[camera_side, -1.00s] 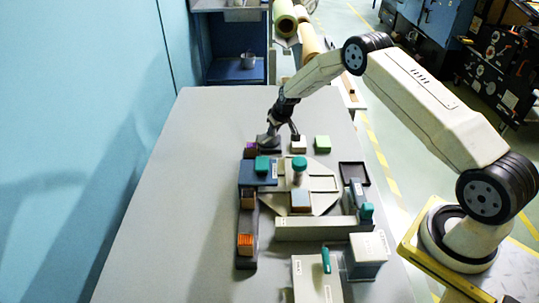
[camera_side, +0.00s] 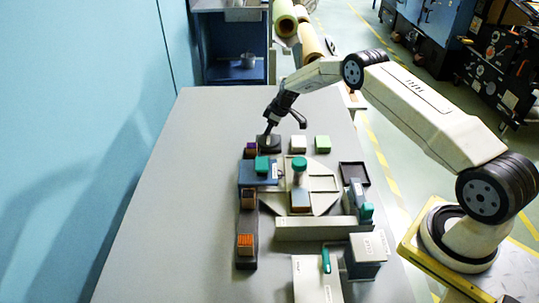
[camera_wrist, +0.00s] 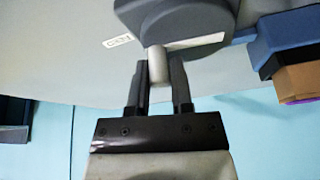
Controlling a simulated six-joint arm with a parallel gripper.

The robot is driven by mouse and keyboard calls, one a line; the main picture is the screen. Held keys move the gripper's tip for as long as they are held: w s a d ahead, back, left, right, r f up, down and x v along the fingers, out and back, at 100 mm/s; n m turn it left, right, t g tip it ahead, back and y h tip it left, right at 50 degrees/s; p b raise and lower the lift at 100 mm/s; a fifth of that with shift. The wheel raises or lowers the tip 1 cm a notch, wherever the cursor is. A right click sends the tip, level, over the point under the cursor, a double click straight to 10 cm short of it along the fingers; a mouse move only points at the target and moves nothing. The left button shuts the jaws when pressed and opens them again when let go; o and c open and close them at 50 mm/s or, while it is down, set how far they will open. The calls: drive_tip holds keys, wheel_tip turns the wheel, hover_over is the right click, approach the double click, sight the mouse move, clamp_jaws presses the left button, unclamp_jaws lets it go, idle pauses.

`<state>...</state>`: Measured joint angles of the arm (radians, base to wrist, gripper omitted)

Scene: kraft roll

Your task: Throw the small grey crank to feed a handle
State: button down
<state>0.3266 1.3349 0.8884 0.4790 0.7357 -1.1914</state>
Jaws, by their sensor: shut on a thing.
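The small grey crank shows in the wrist view as a light grey knob (camera_wrist: 157,66) below a dark grey round body (camera_wrist: 172,14). My gripper (camera_wrist: 159,72) has one finger on each side of the knob and is shut on it. In the side view my gripper (camera_side: 268,131) reaches down to the crank's dark base (camera_side: 269,143), at the far edge of the group of parts. The fingers and knob are too small there to make out clearly.
A blue housing (camera_side: 246,177) with a teal knob (camera_side: 262,166) stands in front. A dark empty tray (camera_side: 354,174) lies to the right. The table's left side is clear.

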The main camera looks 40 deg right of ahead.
sight(277, 136)
drive_tip(key=shift+w+n, duration=0.2)
drive_tip(key=shift+n, duration=0.4)
drive_tip(key=c, duration=0.5)
unclamp_jaws()
drive_tip(key=shift+a, duration=0.1)
drive_tip(key=shift+r, duration=0.2)
drive_tip(key=shift+v, duration=3.75)
